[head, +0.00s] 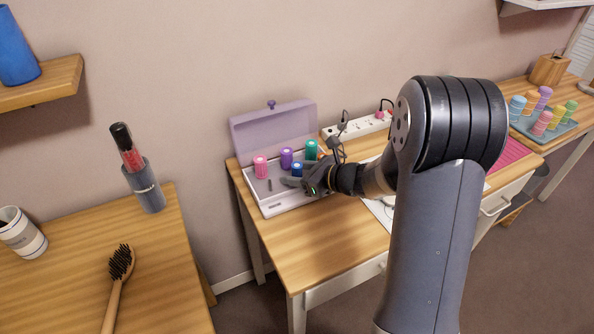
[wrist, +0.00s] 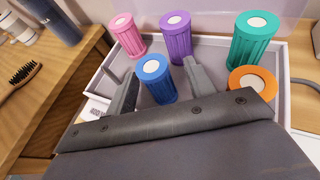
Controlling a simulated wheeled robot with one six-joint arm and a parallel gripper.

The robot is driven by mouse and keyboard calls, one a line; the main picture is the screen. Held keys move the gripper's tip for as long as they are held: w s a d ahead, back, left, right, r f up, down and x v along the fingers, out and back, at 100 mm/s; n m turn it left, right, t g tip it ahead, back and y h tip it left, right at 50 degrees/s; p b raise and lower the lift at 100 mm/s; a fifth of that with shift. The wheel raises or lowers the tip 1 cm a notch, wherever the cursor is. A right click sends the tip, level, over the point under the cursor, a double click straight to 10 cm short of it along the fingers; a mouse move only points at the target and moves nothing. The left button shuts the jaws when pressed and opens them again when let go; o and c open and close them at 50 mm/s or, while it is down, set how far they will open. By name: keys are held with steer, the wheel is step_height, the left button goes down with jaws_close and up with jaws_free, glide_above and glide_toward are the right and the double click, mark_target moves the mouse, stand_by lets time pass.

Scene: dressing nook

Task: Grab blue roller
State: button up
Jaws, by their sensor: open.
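The blue roller (wrist: 157,80) stands upright in the open roller case (wrist: 105,82), in front of the purple roller (wrist: 177,38). In the head view the blue roller (head: 297,169) shows just beyond my gripper (head: 292,182). In the wrist view my gripper (wrist: 160,88) is open, with one finger on the left and one on the right of the blue roller. I cannot tell whether either finger touches it.
Close by in the case stand a pink roller (wrist: 127,36), a green roller (wrist: 252,40) and an orange roller (wrist: 251,84). The case lid (head: 273,128) stands up at the back. A white power strip (head: 357,125) lies to the right.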

steer(key=shift+c, duration=0.2)
steer(key=c, duration=1)
